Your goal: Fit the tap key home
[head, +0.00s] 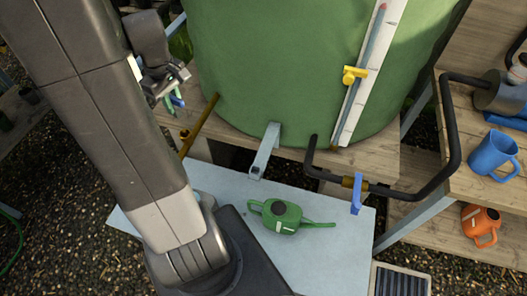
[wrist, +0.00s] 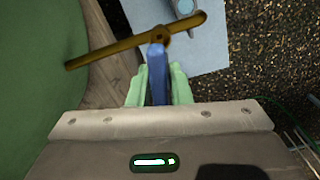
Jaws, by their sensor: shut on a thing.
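The blue tap key (wrist: 158,78) stands between the two pale green fingers of my gripper (wrist: 157,88), which is shut on it. In the wrist view its far end overlaps the lower edge of the round boss on a brass pipe (wrist: 100,54). I cannot tell whether the key touches or enters the boss. In the head view my gripper (head: 173,101) is at the left of the green tank, above the brass pipe (head: 200,124) that comes out of it. The key is small there, a bit of blue between the fingers.
The green tank (head: 270,70) stands on a wooden bench. A green watering can (head: 282,217) stands on a pale board (head: 335,240) below. A black pipe (head: 453,130) with a blue lever (head: 357,195) runs at the right, near a blue mug (head: 492,154) and an orange mug (head: 481,224).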

